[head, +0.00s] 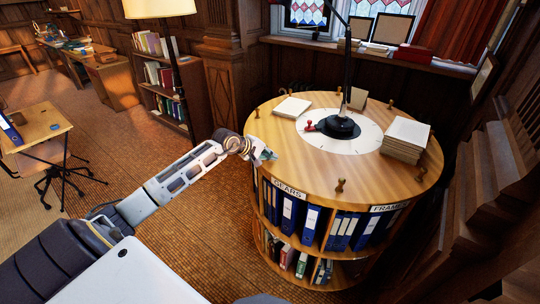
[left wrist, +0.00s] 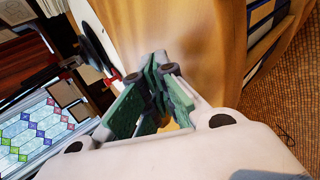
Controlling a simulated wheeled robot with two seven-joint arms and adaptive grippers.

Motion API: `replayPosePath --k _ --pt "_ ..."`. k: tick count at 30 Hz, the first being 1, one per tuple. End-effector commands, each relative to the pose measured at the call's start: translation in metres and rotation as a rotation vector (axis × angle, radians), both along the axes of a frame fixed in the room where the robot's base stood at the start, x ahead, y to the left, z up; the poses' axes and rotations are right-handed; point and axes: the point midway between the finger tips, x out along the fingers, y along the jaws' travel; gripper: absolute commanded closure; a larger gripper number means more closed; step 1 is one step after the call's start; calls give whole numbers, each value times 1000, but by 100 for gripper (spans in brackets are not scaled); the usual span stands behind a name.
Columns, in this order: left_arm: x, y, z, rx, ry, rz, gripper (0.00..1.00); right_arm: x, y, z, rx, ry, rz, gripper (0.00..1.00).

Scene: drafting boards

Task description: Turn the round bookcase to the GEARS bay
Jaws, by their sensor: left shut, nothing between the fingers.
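The round bookcase (head: 310,180) stands right of centre in the head view, with a light wooden top and a white dial in its middle. A GEARS label (head: 289,189) is on its front left edge, above blue binders (head: 290,212). A FRAMES label (head: 387,208) is farther right. Brass pegs stand around the rim; one front peg (head: 340,186) lies between the two labels. My left gripper (head: 268,154) is shut and empty at the left rim. In the left wrist view its green-padded fingers (left wrist: 155,75) are close to the wood; contact cannot be told. My right gripper is out of view.
On the top are a black lamp (head: 341,126), a red-handled stamp (head: 312,127), a stack of paper (head: 406,140) and a flat pad (head: 292,107). A shelf (head: 160,85) stands behind left. Wooden steps (head: 490,220) are close on the right.

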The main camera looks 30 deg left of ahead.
Motion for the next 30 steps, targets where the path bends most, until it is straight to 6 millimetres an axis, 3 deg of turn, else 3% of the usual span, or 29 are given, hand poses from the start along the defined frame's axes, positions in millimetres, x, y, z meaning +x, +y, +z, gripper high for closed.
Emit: replayPosePath --k 30 --pt "23 48 -3 3 1 -57 100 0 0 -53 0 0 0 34"
